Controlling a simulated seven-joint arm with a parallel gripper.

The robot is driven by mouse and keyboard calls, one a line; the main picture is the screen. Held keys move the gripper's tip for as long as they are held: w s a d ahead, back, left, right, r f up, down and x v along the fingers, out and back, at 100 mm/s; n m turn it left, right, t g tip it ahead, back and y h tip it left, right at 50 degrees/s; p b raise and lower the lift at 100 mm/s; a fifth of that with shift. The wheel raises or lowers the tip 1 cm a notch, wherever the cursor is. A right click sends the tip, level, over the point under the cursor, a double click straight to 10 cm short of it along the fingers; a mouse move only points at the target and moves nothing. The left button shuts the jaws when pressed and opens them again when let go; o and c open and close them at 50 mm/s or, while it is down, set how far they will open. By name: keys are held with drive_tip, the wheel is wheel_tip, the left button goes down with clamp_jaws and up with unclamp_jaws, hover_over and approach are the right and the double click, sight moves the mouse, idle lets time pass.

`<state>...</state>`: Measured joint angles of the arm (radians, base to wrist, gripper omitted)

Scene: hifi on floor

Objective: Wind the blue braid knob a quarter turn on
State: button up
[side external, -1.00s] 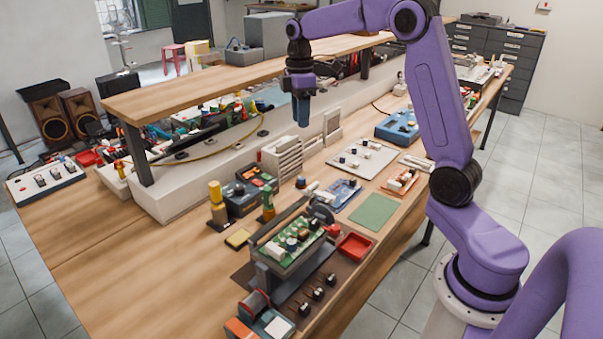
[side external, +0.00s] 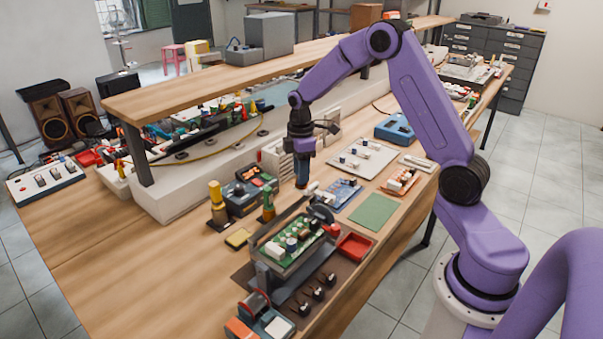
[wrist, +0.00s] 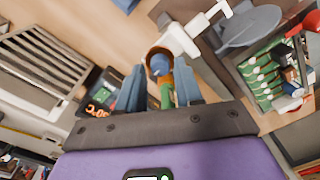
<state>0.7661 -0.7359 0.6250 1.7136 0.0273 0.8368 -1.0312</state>
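The blue braid knob (wrist: 160,65) shows in the wrist view, round and blue with a copper-brown ring around it. It lies between the tips of my gripper (wrist: 159,70), whose two blue-grey fingers are apart, one on each side. I cannot tell whether either finger touches it. In the side view my gripper (side external: 302,183) points straight down at the knob's place on the bench, and the fingers mostly hide the knob there.
A white piece (wrist: 182,40) lies close beside the knob. A green circuit board in a holder (side external: 292,243) stands in front. A slatted white rack (side external: 276,158) stands behind. A green and yellow bottle (side external: 268,205) and a dark station (side external: 248,193) are at the left.

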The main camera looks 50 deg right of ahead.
drive_tip(key=shift+f, duration=0.55)
clamp_jaws()
